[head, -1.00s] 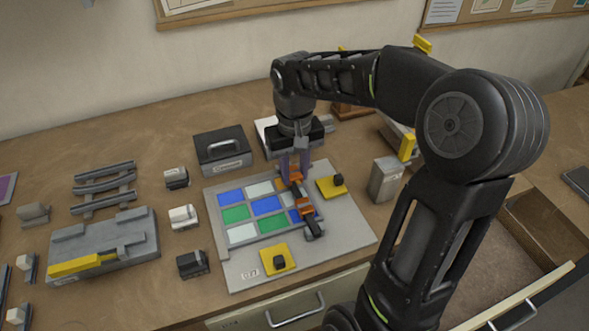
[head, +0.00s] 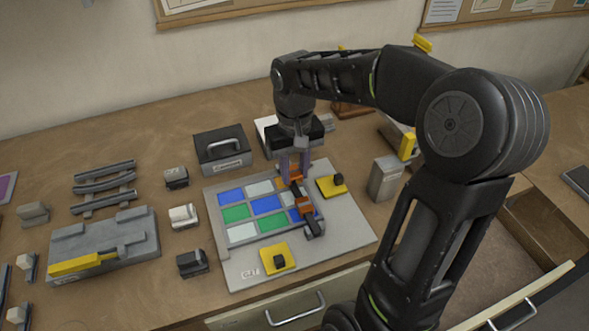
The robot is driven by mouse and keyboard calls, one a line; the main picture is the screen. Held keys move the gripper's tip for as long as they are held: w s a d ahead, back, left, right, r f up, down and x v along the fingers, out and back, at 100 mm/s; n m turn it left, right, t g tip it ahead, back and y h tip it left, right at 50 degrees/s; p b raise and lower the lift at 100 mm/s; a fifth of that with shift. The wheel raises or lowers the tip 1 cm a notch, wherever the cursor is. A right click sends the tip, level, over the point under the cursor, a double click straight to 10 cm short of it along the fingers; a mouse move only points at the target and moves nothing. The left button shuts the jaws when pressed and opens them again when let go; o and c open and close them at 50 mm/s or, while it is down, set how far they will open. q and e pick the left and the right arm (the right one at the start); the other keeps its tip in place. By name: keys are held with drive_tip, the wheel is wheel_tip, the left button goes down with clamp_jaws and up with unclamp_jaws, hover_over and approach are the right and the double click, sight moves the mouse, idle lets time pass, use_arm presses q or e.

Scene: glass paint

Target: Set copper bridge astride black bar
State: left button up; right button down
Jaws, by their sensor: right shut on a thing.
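The black bar (head: 313,228) lies along the right side of the colored glass panel, on a grey board (head: 345,225). A copper bridge (head: 296,173) is between the fingers of my right gripper (head: 296,167), at the bar's far end. The gripper is shut on it, and the fingers hide part of it. I cannot tell whether this bridge rests on the bar or is just above it. A second copper piece (head: 304,205) sits across the bar nearer to me. My left gripper is not in view.
Yellow pieces with black knobs stand on the board, one right of the bar (head: 331,187) and one in front (head: 277,258). A grey block (head: 385,178) stands right of the board. A black case (head: 222,150) and several small blocks are to the left.

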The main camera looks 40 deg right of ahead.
drive_tip(key=shift+f+b, duration=0.7)
drive_tip(key=shift+f, duration=0.25)
idle(1.2)
drive_tip(key=shift+f+b, duration=0.6)
drive_tip(key=shift+f, duration=0.2)
drive_tip(key=c, duration=1)
unclamp_jaws()
drive_tip(key=shift+r, duration=0.2)
drive_tip(key=shift+r+p, duration=2.85)
drive_tip(key=shift+r, duration=0.55)
